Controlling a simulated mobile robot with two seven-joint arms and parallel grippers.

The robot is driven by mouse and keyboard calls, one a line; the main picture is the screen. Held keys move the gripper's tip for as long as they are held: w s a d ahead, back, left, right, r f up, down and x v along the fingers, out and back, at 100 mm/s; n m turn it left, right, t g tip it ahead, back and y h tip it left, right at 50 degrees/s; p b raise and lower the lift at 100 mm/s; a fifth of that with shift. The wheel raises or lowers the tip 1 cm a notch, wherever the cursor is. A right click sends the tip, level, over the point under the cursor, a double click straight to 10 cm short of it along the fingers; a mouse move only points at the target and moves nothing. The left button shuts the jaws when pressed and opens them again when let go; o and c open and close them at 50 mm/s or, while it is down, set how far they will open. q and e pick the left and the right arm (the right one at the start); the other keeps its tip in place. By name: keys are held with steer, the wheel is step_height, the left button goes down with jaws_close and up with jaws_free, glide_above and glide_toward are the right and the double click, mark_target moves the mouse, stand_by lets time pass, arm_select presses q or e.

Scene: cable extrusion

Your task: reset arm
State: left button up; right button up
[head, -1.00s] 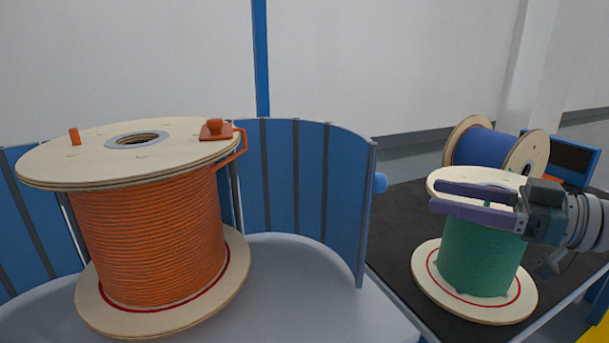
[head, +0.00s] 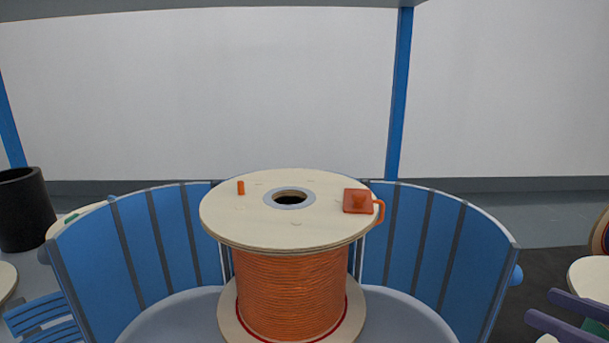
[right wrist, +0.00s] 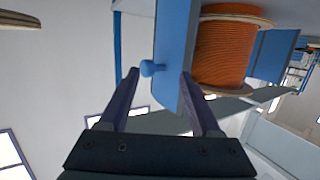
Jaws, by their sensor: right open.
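My right gripper (head: 541,304) shows at the lower right edge of the head view as two purple fingers, spread apart with nothing between them. In the right wrist view its fingers (right wrist: 160,74) are also apart and empty. A blue knob (right wrist: 152,68) on the blue guard wall appears between them there, and I cannot tell how far off it is. A spool of orange cable (head: 290,290) stands upright at the centre of the head view, inside the curved blue guard, apart from the gripper. My left gripper is not in view.
The blue guard panels (head: 440,250) curve around the orange spool on both sides. A black cylinder (head: 22,210) stands at the far left. A pale wooden disc (head: 592,280) shows at the right edge, by the gripper. A blue post (head: 399,100) rises behind.

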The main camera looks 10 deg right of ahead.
steer(key=s+a+r+m+g+h+p, duration=0.15)
steer(key=s+a+r+g+p, duration=0.25)
steer(key=a+r+p, duration=0.45)
steer(key=s+a+r+g+h+p, duration=0.3)
steer(key=a+r+p, duration=0.3)
steer(key=r+p, duration=0.5)
steer(key=s+a+r+g+p, duration=0.35)
steer(key=s+r+p, duration=0.55)
steer(key=r+p, duration=0.3)
arm_select(q)
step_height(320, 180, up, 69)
steer(key=p, duration=3.4)
arm_select(e)
step_height(320, 180, up, 36)
steer(key=d, duration=0.1)
steer(key=shift+f+g, duration=0.25)
steer(key=shift+g, duration=0.2)
